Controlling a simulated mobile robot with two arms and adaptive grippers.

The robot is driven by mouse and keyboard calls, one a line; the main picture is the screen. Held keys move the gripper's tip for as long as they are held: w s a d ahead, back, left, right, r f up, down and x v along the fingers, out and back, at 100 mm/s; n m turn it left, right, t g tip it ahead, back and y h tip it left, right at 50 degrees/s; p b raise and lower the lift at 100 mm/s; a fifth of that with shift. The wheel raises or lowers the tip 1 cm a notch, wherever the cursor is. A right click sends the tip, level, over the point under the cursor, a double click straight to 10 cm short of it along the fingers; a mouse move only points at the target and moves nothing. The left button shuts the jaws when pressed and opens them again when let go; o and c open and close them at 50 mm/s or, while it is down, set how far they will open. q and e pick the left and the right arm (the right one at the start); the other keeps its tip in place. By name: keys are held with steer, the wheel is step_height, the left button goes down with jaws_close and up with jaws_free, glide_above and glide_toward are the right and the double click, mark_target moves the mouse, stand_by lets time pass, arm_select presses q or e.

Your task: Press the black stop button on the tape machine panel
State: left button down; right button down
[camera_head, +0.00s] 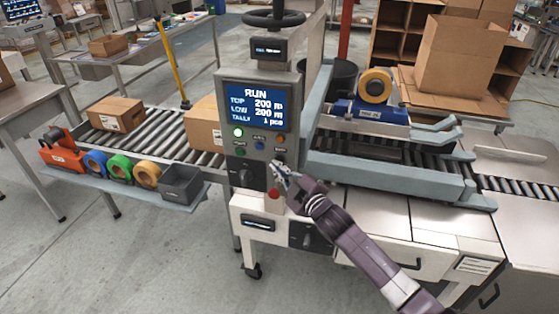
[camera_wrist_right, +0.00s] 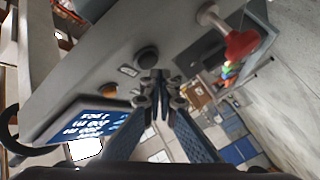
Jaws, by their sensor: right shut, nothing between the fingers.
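The tape machine panel (camera_head: 247,165) stands in the middle of the head view, with a lit screen (camera_head: 255,105) reading RUN. My right gripper (camera_head: 275,168) is shut and empty, in front of the panel's right side, below the coloured buttons and above the red knob (camera_head: 274,194). In the right wrist view, a round black button (camera_wrist_right: 147,57) with a small label sits just beyond the right fingertips (camera_wrist_right: 158,80). I cannot tell whether they touch it. In the head view the gripper seems to cover this button. My left gripper is not in view.
A dark rotary switch (camera_head: 244,177) is to the left. Roller conveyor (camera_head: 165,129) with cartons runs left; a tape head (camera_head: 370,110) stands right. The red knob also shows in the wrist view (camera_wrist_right: 240,44).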

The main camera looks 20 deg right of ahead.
steer(key=shift+w+d, duration=0.15)
steer(key=shift+w, duration=0.1)
steer(key=shift+w+d, duration=0.25)
steer(key=shift+w, duration=0.1)
stand_by(0.7)
steer(key=shift+s, duration=0.1)
steer(key=shift+s+a+p, duration=0.35)
steer(key=shift+s+a, duration=0.1)
steer(key=shift+s, duration=0.2)
steer(key=shift+a, duration=0.1)
steer(key=shift+s+a+p, duration=0.2)
steer(key=shift+s+p, duration=0.1)
steer(key=s+a, duration=0.1)
steer(key=s+a+p, duration=0.1)
steer(key=s, duration=0.1)
steer(key=shift+s+a, duration=0.15)
steer(key=shift+s, duration=0.1)
steer(key=shift+f, duration=0.1)
stand_by(0.6)
